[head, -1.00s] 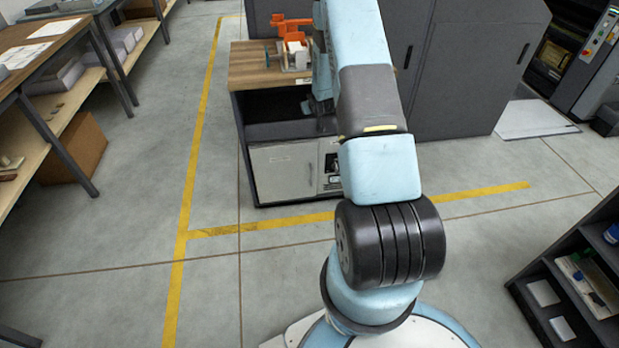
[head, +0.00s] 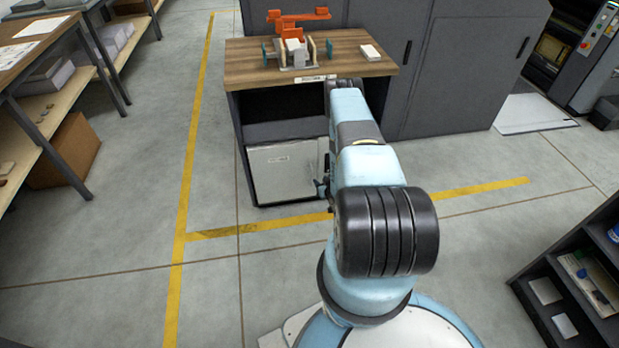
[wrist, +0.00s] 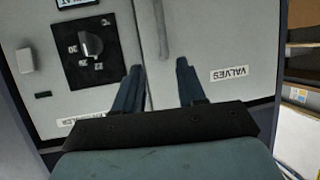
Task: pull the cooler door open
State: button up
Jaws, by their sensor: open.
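The cooler's pale grey door (head: 285,172) sits low in the dark bench cabinet and looks shut. In the wrist view, which is upside down, the door (wrist: 235,35) carries a "VALVES" label. A slim bar handle (wrist: 162,28) runs along the door's edge beside the dial panel (wrist: 90,48). My gripper (wrist: 158,66) is open, with one blue finger on each side of the handle's line. The handle's end shows just beyond the fingertips; I cannot tell the depth gap. In the head view my gripper (head: 323,188) is at the door's right edge, partly hidden by my arm.
Tall grey cabinets (head: 450,75) stand behind and to the right. The floor before the door is clear. Dark shelves (head: 565,280) stand at right.

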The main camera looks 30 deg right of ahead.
aim_at(311, 184)
jog(key=f+x, duration=0.1)
jog(key=x, duration=0.7)
jog(key=s+f+x, duration=0.1)
jog(key=x, duration=0.4)
jog(key=shift+s+a+f, duration=0.1)
jog(key=shift+a+f, duration=0.2)
jog(key=shift+a, duration=0.1)
jog(key=shift+c, duration=0.4)
grip_shut()
